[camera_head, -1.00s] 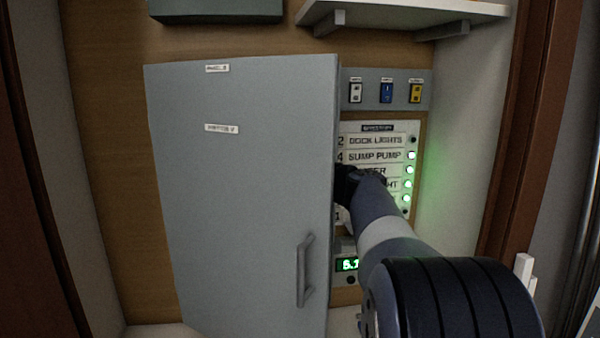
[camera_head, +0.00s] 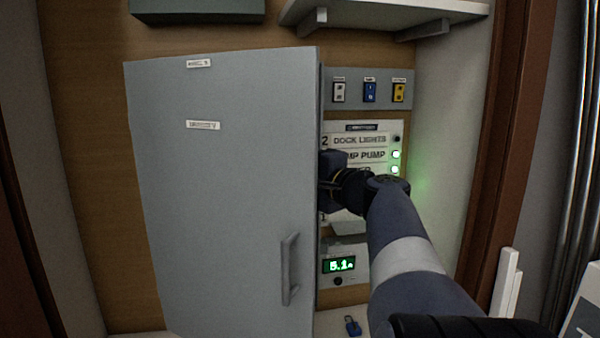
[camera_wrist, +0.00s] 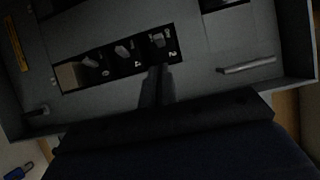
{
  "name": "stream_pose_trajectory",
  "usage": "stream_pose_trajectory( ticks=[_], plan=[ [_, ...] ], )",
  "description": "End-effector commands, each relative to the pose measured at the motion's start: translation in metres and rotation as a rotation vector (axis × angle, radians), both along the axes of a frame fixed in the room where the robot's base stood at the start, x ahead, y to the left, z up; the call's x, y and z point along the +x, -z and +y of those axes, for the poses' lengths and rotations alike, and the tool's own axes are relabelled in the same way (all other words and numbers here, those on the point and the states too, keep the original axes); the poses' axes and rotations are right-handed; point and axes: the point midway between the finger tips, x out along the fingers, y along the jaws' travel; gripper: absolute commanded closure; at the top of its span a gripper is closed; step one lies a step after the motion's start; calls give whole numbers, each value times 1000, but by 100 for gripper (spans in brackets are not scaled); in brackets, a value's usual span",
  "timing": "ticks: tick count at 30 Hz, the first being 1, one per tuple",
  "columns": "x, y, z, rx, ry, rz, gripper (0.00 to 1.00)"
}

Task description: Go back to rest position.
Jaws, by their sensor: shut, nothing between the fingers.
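In the wrist view, my gripper (camera_wrist: 158,75) is shut and empty, its two dark fingers side by side. The fingertips lie over the lower edge of a dark strip of small switches (camera_wrist: 115,52) in a grey panel; I cannot tell whether they touch it. In the head view my arm reaches in from the lower right, and my wrist is close to the right edge of the grey cabinet door (camera_head: 225,190). The fingers are hidden there behind the door edge and wrist.
A labelled board (camera_head: 360,141) with green lights is partly covered by my arm. A blue padlock (camera_head: 352,326) lies below. A shelf (camera_head: 385,14) overhangs above. A brown frame post (camera_head: 505,150) stands at right.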

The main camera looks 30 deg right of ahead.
Motion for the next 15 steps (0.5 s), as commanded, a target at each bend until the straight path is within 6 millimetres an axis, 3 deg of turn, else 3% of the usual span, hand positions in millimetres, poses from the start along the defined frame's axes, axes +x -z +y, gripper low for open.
stream_pose_trajectory(
  ticks=[5,13,15],
  plan=[
    [4,-1,1,1,-1,0,100],
    [43,-3,9,2,-3,1,100],
    [45,-5,4,0,-9,5,100]
  ],
)
